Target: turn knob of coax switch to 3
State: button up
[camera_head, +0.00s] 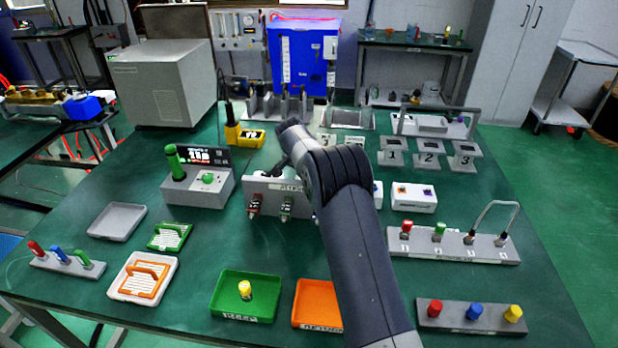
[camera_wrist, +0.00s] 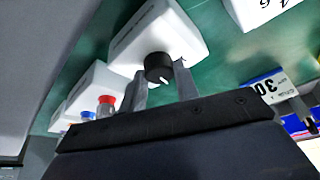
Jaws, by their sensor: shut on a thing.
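In the wrist view, a black round knob (camera_wrist: 157,66) with a short white mark stands on a white box (camera_wrist: 160,35). The mark faces toward the lower right of that picture. My gripper (camera_wrist: 161,76) has its two grey fingers on either side of the knob and is shut on it. The lettering on the box is too small to read. In the head view, my dark arm reaches to the grey box with several connectors on its front (camera_head: 278,197). My arm covers the right part of this box, and the knob and fingertips cannot be made out there.
A grey box with a green lever (camera_head: 200,180) stands left. A white box with two small knobs (camera_head: 413,197) stands right. Numbered stands (camera_head: 428,160) are at the back right. Green (camera_head: 245,297) and orange (camera_head: 318,303) trays lie in front. Bare table lies between them.

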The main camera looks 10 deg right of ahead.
jog(key=m+g+h+p, duration=0.1)
jog(key=m, duration=0.3)
jog(key=shift+w+a+r, duration=0.1)
jog(key=shift+m+g+p, duration=0.8)
jog(key=shift+m+p, duration=0.45)
jog(key=shift+m, duration=0.45)
jog(key=o, duration=1)
jog(key=shift+w+p+v, duration=0.15)
jog(key=shift+p+v, duration=0.75)
jog(key=shift+v, duration=1.75)
jog(key=shift+w+p+v, duration=0.1)
jog(key=shift+p+v, duration=0.75)
jog(key=shift+v, duration=1.8)
